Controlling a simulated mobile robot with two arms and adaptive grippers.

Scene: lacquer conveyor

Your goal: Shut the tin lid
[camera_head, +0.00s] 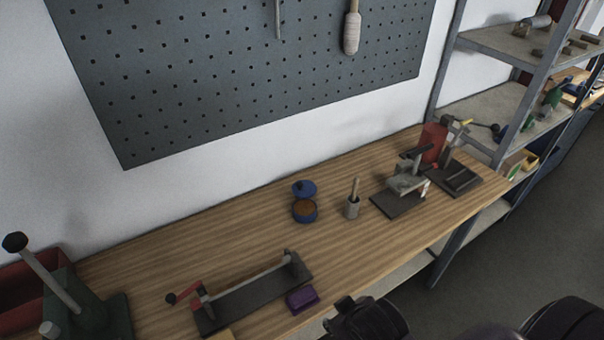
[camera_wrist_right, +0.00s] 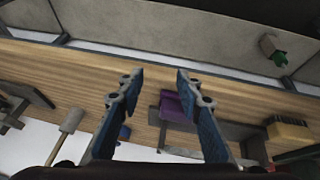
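The tin (camera_head: 304,210) is a small round blue container with brown contents, standing on the wooden workbench. Its blue lid (camera_head: 304,188) is raised at the back of the rim, so the tin is open. In the right wrist view a bit of blue, probably the tin (camera_wrist_right: 125,132), shows partly hidden behind the left finger. My right gripper (camera_wrist_right: 160,82) is open and empty in that view, with its two blue-padded fingers apart, and it is not touching the tin. My left gripper is not in view.
A purple block (camera_head: 302,299) lies near the front edge, with a grey bar fixture with a red handle (camera_head: 255,290) beside it. A clamp device (camera_head: 405,185) stands farther right.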

